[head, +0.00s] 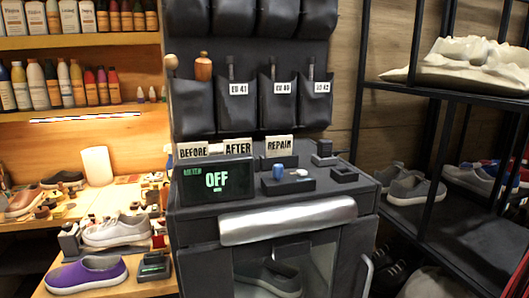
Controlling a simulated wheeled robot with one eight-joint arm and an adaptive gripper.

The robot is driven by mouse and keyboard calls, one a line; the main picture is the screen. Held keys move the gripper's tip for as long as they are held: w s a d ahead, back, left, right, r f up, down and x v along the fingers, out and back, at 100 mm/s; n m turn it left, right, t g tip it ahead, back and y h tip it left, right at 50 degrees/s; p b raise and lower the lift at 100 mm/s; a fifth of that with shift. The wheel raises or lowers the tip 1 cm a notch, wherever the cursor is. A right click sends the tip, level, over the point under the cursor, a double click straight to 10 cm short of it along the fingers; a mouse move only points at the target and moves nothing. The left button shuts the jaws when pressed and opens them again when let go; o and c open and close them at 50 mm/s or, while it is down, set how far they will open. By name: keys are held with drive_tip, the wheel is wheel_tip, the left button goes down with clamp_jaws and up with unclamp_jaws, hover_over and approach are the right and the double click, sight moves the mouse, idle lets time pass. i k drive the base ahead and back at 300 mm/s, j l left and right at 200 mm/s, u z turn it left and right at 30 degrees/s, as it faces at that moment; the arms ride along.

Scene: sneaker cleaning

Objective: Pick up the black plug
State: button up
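I see no object that I can name for certain as the black plug. A small black object (324,151) with a raised upper part stands at the back right of the dark cabinet's top (310,200); it may be the plug, but it is too small to tell. A low black block with a recessed top (343,175) sits just in front of it. My gripper is not in view.
A black block (288,186) with a blue knob (279,172) and an "OFF" display (215,181) share the cabinet top. Signs stand behind. A shoe bench (130,288) is left, a black shoe rack (410,215) right.

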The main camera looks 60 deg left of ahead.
sight(325, 147)
drive_tip(key=u, duration=1.85)
